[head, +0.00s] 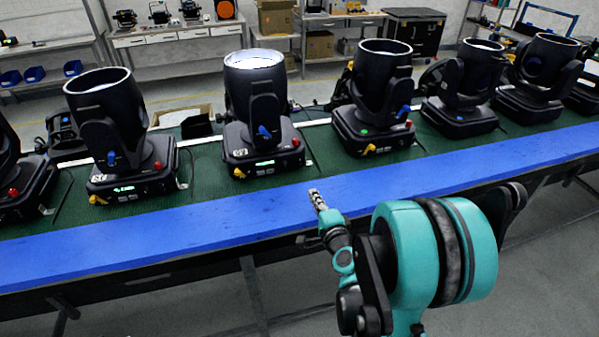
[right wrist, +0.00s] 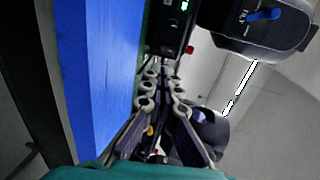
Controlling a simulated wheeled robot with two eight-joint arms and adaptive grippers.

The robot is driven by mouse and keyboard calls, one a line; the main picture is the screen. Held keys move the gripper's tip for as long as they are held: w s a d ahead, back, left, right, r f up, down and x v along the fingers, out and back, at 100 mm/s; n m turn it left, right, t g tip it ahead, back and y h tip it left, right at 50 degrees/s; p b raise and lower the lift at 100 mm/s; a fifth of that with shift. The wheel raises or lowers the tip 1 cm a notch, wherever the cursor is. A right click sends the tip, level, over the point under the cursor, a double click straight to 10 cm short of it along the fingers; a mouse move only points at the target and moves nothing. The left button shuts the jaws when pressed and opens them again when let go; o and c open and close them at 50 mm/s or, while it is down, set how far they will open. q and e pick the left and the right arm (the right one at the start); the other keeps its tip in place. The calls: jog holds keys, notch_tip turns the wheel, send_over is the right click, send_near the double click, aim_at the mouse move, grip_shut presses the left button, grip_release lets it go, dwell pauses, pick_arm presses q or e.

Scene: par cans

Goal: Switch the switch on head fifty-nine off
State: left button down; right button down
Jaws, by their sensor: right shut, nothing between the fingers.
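Several black par-can heads stand in a row on the green mat of the bench. The middle head (head: 262,115) has a bright lit top, a blue lever, a green display and a red knob on its base; its small white label looks like 59 but is hard to read. My right gripper (head: 315,197) is shut and empty over the blue front edge, apart from this head, in front and to its right. In the right wrist view my gripper fingers (right wrist: 162,88) are together, near a black base with a red knob (right wrist: 189,49). My left gripper is not in view.
The blue bench edge (head: 200,222) runs along the front. A neighbouring head (head: 112,130) stands to the left and another (head: 377,95) to the right, each with a yellow plug at its base. The mat between the middle and right heads is mostly clear.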

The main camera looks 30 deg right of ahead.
jog(key=shift+w, duration=0.3)
jog(key=b, duration=0.2)
send_near(296, 165)
jog(key=x, duration=0.4)
jog(key=shift+w+d+f, duration=0.1)
jog(key=shift+w+d, duration=0.05)
jog(key=shift+w, duration=0.05)
jog(key=shift+w+d, duration=0.15)
jog(key=shift+w, duration=0.45)
